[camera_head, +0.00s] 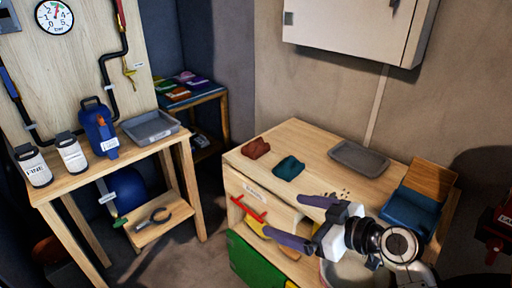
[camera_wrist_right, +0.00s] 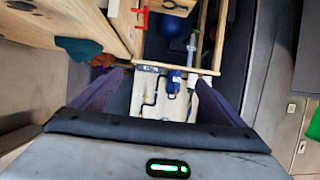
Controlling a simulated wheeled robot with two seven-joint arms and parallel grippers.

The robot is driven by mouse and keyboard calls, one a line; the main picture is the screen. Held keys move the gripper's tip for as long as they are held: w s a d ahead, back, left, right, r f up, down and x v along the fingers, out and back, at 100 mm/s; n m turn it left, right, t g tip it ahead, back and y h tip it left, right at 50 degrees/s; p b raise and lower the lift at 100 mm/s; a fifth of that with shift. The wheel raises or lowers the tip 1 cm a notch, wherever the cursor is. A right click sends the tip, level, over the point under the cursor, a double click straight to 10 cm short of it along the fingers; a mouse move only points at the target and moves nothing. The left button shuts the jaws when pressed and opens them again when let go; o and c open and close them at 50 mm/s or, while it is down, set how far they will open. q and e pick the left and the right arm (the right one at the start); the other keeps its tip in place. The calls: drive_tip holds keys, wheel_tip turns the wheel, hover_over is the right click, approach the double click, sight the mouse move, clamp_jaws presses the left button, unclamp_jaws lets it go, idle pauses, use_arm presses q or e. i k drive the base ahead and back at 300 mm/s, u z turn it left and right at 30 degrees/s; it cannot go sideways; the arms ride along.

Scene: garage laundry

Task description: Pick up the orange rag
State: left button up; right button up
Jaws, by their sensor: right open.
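A rust-brown, crumpled rag (camera_head: 256,148) lies on the back left of the wooden workbench top; it is the nearest to orange of the rags there. A teal rag (camera_head: 289,168) lies just right of it. A small orange folded cloth (camera_head: 180,94) also shows among other cloths on the back shelf. My right gripper (camera_head: 303,221) is open and empty, its purple fingers apart in front of the bench, near the drawer and well short of the rags. In the right wrist view, the teal rag (camera_wrist_right: 78,48) is left of the fingers. My left gripper is out of view.
A grey tray (camera_head: 359,158) and a blue bin (camera_head: 410,211) stand on the bench (camera_head: 300,135). A drawer with a red handle (camera_head: 248,208) is at its front. A side table (camera_head: 160,145) holds bottles, a blue jug (camera_head: 98,126) and another grey tray (camera_head: 150,126).

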sight(255, 149)
drive_tip(key=i, duration=1)
